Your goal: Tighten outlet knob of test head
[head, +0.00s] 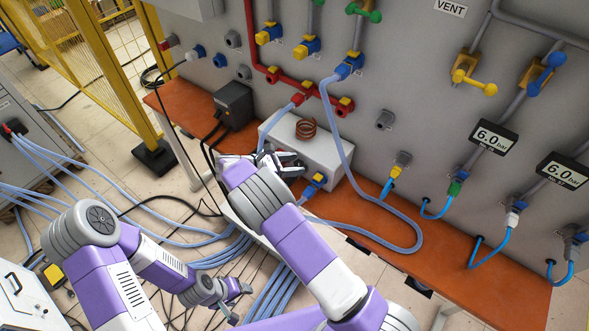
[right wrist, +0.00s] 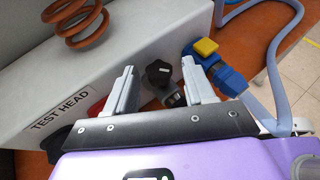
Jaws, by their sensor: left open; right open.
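The test head (head: 335,160) is a white box with a copper coil (head: 306,128) on top, standing on the orange bench. It also shows in the right wrist view (right wrist: 120,55) with its label. A black knob (right wrist: 160,73) sits on its front face, near a blue and yellow connector. My right gripper (right wrist: 158,67) is open, its two fingers on either side of the knob in the picture; contact cannot be told. In the head view my right gripper (head: 288,164) hides the knob. My left gripper (head: 238,289) is open and empty, low and away from the bench.
The blue and yellow connector (right wrist: 212,58) lies close beside the right finger. Blue hoses (head: 405,235) loop over the bench (head: 460,262). A black box (head: 234,103) stands left of the test head. Several cables and hoses lie on the floor near my left arm.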

